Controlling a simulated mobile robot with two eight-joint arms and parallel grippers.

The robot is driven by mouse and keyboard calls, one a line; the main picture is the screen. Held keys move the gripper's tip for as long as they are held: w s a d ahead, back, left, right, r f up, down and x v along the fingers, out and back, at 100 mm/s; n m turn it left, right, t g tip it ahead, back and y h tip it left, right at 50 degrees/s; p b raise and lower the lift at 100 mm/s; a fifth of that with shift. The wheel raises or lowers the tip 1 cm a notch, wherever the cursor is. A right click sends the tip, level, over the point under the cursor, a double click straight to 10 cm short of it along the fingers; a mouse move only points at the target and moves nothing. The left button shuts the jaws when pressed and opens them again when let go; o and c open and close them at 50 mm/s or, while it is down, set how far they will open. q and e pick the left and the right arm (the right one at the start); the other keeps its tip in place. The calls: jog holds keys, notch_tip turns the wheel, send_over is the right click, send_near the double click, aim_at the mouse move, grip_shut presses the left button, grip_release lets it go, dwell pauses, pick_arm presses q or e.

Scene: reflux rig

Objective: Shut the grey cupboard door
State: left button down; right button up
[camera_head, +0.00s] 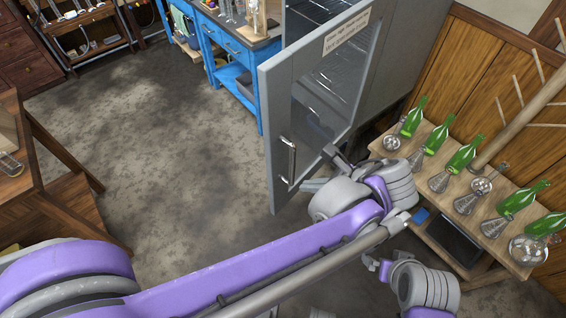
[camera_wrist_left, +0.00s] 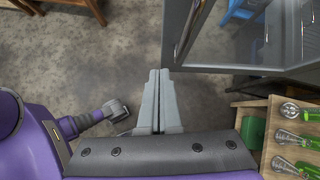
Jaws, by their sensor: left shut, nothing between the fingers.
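The grey cupboard door (camera_head: 272,125) has a glass pane, a paper label and a bar handle (camera_head: 289,162). It stands open, swung out from the grey cupboard (camera_head: 398,62), with shelves visible behind it. My left gripper (camera_head: 311,185) is in front of the door's lower part, right of the handle. Contact cannot be told in the head view. In the left wrist view its fingers (camera_wrist_left: 158,100) are together and empty, and the door (camera_wrist_left: 176,35) is ahead to the right, apart from the fingertips. My right gripper (camera_head: 373,263) is at the lower right; its fingers are unclear.
A wooden table (camera_head: 522,262) with green bottles and glass flasks stands close to the right of my left wrist. A wooden drying rack (camera_head: 520,120) rises behind it. A blue workbench (camera_head: 228,45) is behind the door. Open floor lies left of the door.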

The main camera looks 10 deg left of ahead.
pick_arm(q)
jog(key=d+r+m, duration=0.1)
jog(key=d+r, duration=0.1)
send_near(275, 172)
jog(key=shift+y, duration=0.3)
notch_tip(275, 172, down, 5)
jog(key=shift+s+a+r, duration=0.15)
jog(key=shift+w+a+r, duration=0.1)
jog(key=shift+w+a, duration=0.3)
jog(key=shift+a, duration=0.35)
jog(key=shift+w+a+r, duration=0.1)
jog(key=shift+w+a, duration=0.35)
jog(key=shift+a, duration=0.3)
